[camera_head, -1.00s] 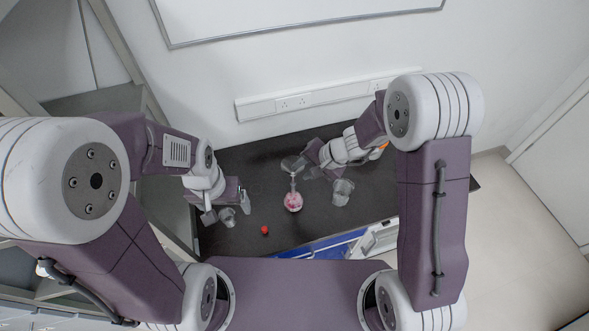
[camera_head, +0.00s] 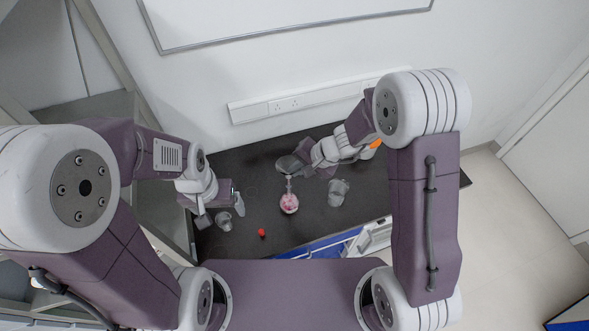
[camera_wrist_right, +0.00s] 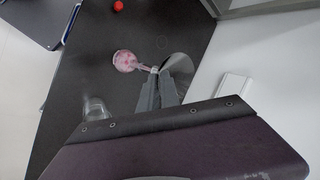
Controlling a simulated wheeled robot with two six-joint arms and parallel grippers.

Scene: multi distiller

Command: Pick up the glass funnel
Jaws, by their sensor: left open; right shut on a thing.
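The clear glass funnel (camera_head: 286,164) sits above the neck of a round flask with pink contents (camera_head: 289,204). My right gripper (camera_wrist_right: 157,74) is shut on the funnel, and the cone (camera_wrist_right: 181,66) shows just beyond the fingertips in the right wrist view. The pink flask (camera_wrist_right: 124,61) stands beside them there. I cannot tell whether the funnel's stem is still inside the flask neck. My left gripper (camera_head: 222,212) is open at the left of the dark bench, with its fingers around or above a small glass beaker (camera_head: 223,221); contact is unclear.
Another clear beaker (camera_head: 338,193) stands right of the flask, close under my right arm. A small red object (camera_head: 262,232) lies near the bench's front. A wall socket strip (camera_head: 300,101) runs behind the bench (camera_head: 250,180). The bench between left gripper and flask is clear.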

